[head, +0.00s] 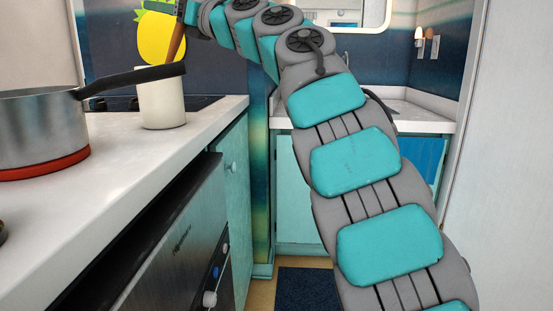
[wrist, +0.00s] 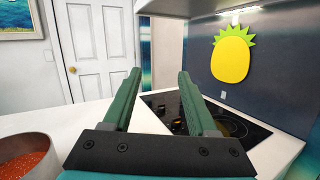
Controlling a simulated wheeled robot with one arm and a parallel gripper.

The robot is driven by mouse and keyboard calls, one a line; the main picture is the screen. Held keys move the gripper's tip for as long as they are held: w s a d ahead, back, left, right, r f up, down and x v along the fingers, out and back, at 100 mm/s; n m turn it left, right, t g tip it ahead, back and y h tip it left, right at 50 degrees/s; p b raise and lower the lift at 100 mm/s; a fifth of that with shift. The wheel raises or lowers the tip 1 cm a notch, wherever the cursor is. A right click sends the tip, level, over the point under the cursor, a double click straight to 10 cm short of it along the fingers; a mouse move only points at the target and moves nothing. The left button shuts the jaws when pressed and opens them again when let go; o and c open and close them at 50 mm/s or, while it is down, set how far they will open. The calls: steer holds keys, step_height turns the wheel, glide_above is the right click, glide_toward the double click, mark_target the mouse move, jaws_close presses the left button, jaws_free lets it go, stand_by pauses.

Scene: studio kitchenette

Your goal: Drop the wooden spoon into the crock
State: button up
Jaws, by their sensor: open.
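The white crock (head: 162,104) stands upright on the counter at the left of the head view. The brown wooden spoon (head: 175,43) rises steeply above the crock's mouth, close to my gripper. Its lower end is hidden behind the dark pan handle, so I cannot tell how deep it sits. My gripper (head: 187,12) is at the top edge of the head view, above the crock, and only partly visible there. In the wrist view my gripper (wrist: 159,76) has its two green fingers wide apart with nothing between them. Neither spoon nor crock can be made out in that view.
A steel pan (head: 40,125) stands at the left, its dark handle (head: 135,78) reaching across in front of the crock's rim. Red food fills the pan (wrist: 25,160). A black cooktop (wrist: 230,130) lies beyond. A yellow pineapple decoration (wrist: 231,58) is on the wall.

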steer(key=b+v, duration=0.4)
steer(key=v, duration=0.3)
steer(key=shift+s+d, duration=0.2)
steer(key=shift+d, duration=0.15)
steer(key=shift+f, duration=0.15)
